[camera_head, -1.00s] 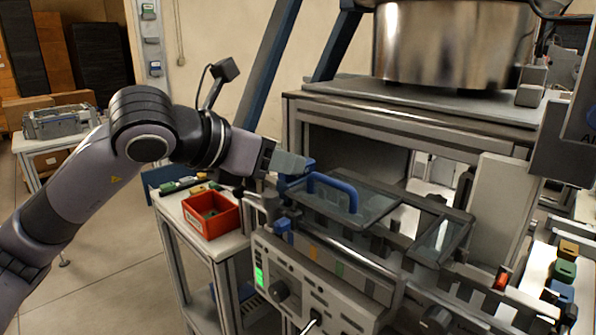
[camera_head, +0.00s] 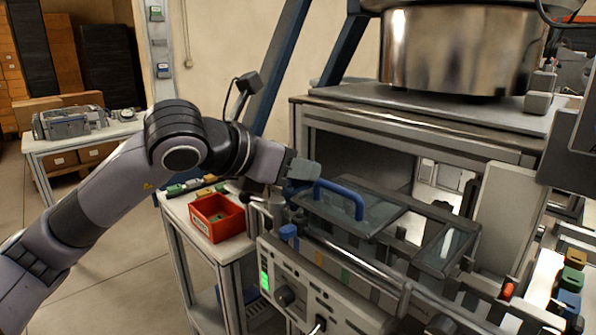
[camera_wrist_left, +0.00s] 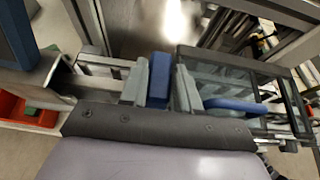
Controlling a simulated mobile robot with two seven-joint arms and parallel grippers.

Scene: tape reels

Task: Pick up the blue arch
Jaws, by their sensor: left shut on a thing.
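My left gripper (camera_head: 302,172) is beside the left end of the machine's glass lid, above the machine's front panel. In the left wrist view its two grey fingers (camera_wrist_left: 162,92) are shut on a blue piece, which I take as the blue arch (camera_wrist_left: 159,78). Only its narrow side shows, so its arch shape cannot be made out. In the head view the fingers mostly hide it. A separate curved blue handle (camera_head: 340,194) is fixed on the lid, just right of the gripper; it also shows in the left wrist view (camera_wrist_left: 236,105). The right gripper is not seen.
The glass lid (camera_head: 385,205) and the machine's front panel (camera_head: 325,295) lie close beside and below the gripper. A red bin (camera_head: 217,217) stands on a side table to the left, with small coloured blocks behind it. Several coloured blocks (camera_head: 573,279) lie at the far right.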

